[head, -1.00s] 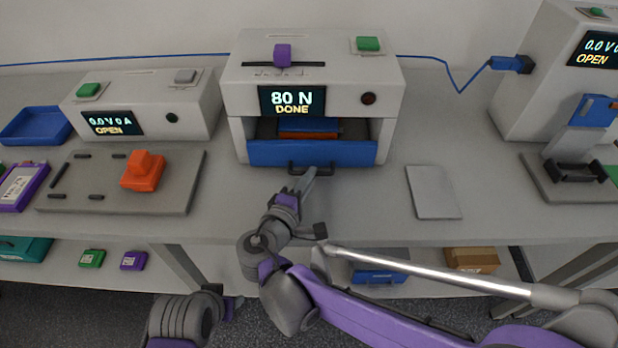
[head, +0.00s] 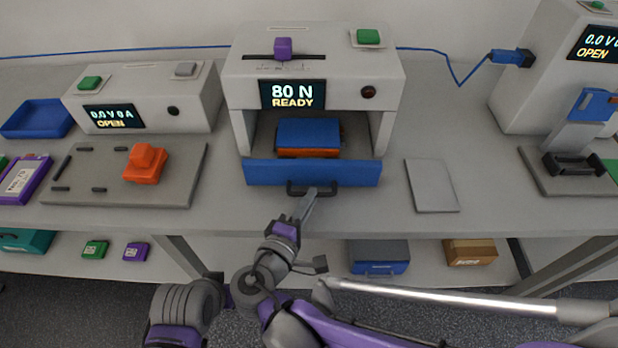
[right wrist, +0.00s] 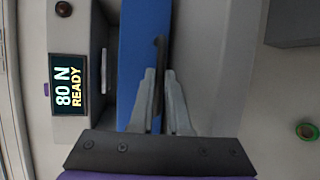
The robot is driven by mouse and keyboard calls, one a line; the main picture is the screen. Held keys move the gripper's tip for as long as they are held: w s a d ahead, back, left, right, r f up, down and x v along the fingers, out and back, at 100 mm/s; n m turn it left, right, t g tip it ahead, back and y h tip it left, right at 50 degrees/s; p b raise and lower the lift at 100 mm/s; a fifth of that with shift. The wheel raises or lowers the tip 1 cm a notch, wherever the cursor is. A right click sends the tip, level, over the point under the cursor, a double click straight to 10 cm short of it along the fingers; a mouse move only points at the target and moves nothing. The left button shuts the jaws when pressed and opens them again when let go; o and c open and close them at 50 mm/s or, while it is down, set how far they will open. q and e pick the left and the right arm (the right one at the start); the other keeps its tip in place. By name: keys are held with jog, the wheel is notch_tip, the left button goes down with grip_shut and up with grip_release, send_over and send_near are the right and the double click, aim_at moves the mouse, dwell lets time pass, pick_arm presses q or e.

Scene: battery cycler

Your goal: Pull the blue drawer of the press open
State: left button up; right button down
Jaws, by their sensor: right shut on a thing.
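The press (head: 315,65) stands at the back middle of the bench, and its display reads 80 N READY. Its blue drawer (head: 270,173) is pulled out toward me, showing a blue and orange block (head: 309,133) inside. My right gripper (head: 309,192) is shut on the black drawer handle (head: 298,187). In the right wrist view the gripper (right wrist: 160,85) has its two fingers on either side of the dark handle (right wrist: 159,60), beside the blue drawer front (right wrist: 133,45). Of my left arm only a part shows at the bottom of the head view; its gripper jaws cannot be made out.
A grey fixture plate (head: 105,188) with an orange part (head: 146,164) lies to the left. A flat grey plate (head: 431,186) lies to the right of the drawer. A blue tray (head: 38,118) is at far left. Bins stand on the shelf below.

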jog(key=s, duration=0.9)
jog(key=shift+p, duration=0.35)
jog(key=shift+s, duration=0.1)
jog(key=c, duration=1.2)
grip_release()
jog(key=shift+o, duration=0.2)
jog(key=v, duration=1)
jog(key=shift+s, duration=0.35)
jog(key=shift+w+a+r, duration=0.1)
jog(key=shift+a, duration=0.05)
